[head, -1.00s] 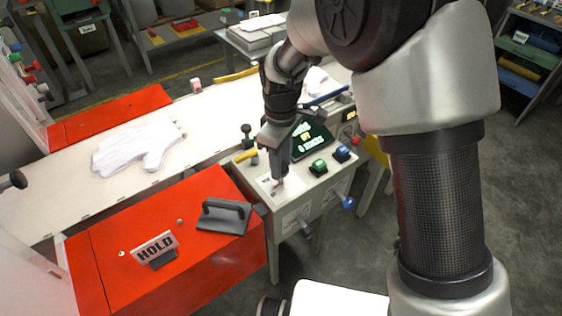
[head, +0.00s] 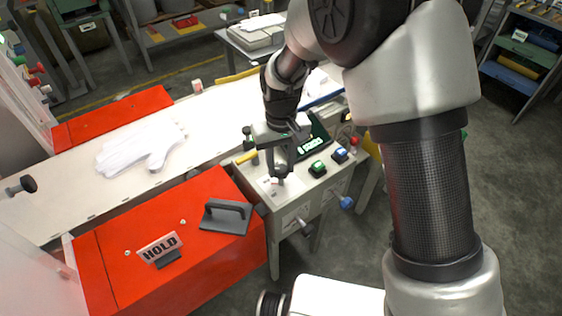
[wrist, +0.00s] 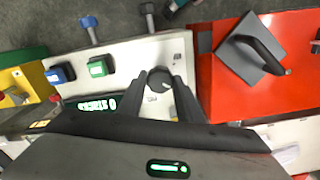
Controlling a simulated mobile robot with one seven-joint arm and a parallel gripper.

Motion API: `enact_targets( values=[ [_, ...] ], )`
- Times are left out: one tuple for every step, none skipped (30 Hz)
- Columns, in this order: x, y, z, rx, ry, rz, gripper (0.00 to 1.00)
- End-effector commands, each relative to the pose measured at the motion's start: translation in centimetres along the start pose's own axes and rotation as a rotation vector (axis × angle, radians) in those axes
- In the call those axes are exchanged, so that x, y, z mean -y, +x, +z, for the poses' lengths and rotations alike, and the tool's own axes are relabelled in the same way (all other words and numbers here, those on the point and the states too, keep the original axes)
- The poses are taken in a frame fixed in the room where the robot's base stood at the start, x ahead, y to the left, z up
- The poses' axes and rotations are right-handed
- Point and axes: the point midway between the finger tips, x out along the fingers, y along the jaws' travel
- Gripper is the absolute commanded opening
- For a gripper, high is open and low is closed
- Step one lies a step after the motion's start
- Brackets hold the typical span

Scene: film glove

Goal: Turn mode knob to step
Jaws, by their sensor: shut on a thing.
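The mode knob (wrist: 158,76) is a small dark round knob on a white plate on the control box (head: 328,193). My gripper (head: 278,178) points down at the box top, and its fingertips (wrist: 160,84) sit on either side of the knob, shut on it. In the head view the fingers mostly hide the knob. The knob's pointer and the plate's markings are too small or covered to read. A dark display (wrist: 97,103) with bright green text is partly hidden behind my gripper.
Green (head: 317,168) and blue (head: 339,155) buttons sit right of the knob. A red cover (head: 150,225) with a black handle (head: 227,214) and a HOLD sign (head: 159,246) lies to the left. A white glove (head: 140,148) lies on the pale belt behind.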

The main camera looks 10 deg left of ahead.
Motion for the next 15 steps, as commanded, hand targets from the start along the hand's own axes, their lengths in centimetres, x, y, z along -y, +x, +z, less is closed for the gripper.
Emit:
enact_targets(
  values=[
    [0.0, -0.21, -0.06, -0.002, 0.034, 0.0, 0.1],
    [0.0, -0.2, -0.07, -0.002, 0.056, 0.0, 0.1],
    [0.0, -0.2, -0.08, -0.002, 0.083, 0.0, 0.1],
    [0.0, -0.2, -0.08, -0.003, 0.102, 0.0, 0.1],
    [0.0, -0.19, -0.09, -0.003, 0.12, 0.0, 0.1],
    [0.0, -0.19, -0.1, -0.003, 0.142, 0.0, 0.1],
    [0.01, -0.19, -0.1, -0.003, 0.157, 0.0, 0.1],
    [0.01, -0.19, -0.11, -0.003, 0.171, 0.0, 0.1],
    [0.01, -0.19, -0.11, -0.003, 0.188, 0.0, 0.1],
    [0.02, -0.18, -0.11, -0.004, 0.199, 0.0, 0.1],
    [0.02, -0.18, -0.12, -0.004, 0.21, 0.0, 0.1],
    [0.02, -0.18, -0.12, -0.004, 0.222, -0.001, 0.1],
    [0.02, -0.17, -0.12, -0.004, 0.23, -0.001, 0.1],
    [0.02, -0.17, -0.12, -0.004, 0.237, -0.001, 0.1],
    [0.02, -0.16, -0.12, -0.004, 0.245, -0.001, 0.1]
  ],
)
